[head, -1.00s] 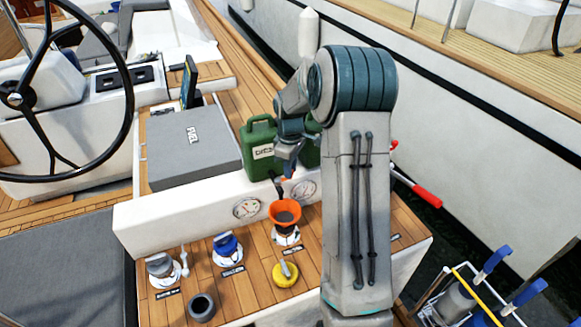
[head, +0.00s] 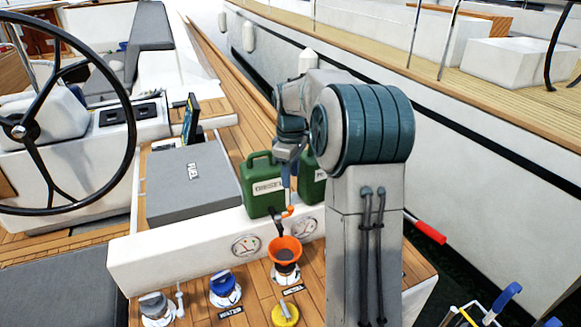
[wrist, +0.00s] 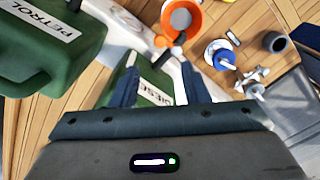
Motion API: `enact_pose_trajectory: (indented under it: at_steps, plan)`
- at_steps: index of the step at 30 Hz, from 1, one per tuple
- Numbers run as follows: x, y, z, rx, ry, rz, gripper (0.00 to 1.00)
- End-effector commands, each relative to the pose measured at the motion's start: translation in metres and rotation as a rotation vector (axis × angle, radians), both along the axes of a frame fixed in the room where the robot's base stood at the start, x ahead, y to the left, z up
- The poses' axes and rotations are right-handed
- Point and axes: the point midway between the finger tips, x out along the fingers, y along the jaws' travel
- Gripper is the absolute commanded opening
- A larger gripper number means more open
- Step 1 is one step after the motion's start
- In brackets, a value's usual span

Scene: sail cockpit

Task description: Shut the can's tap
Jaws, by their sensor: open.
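The green diesel can (head: 258,172) stands on the white ledge, and its label also shows between my fingers in the wrist view (wrist: 153,92). Its tap (head: 288,211) has a small orange lever and a dark spout that points down to the orange funnel (head: 284,249). The tap also shows in the wrist view (wrist: 161,41), just beyond my fingertips. My gripper (head: 288,184) is above the tap in the head view. In the wrist view my gripper (wrist: 160,64) is open and empty, its fingers apart. Whether the tap is running is too small to tell.
A second green can (head: 312,184), labelled petrol, stands close behind my gripper, partly hidden by my arm. A grey fuel box (head: 190,185) lies left. Blue (head: 224,288) and grey deck caps, a yellow cap (head: 285,314) and gauges are near the funnel. The ledge borders the deck.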

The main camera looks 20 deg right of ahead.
Motion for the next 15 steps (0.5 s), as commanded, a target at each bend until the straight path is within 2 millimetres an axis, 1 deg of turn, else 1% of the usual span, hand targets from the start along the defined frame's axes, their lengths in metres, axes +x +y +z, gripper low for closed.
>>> enact_pose_trajectory:
  at_steps: [1, 3, 6, 9, 15]
  plan:
    - [0.001, 0.000, 0.008, -0.001, -0.002, 0.000, 0.41]
    - [0.001, 0.000, 0.017, 0.000, -0.001, -0.001, 0.41]
    - [0.000, 0.000, 0.025, 0.001, -0.001, -0.001, 0.41]
    - [0.000, 0.000, 0.029, 0.001, -0.001, -0.001, 0.41]
    - [0.000, 0.000, 0.029, 0.001, 0.001, 0.000, 0.41]
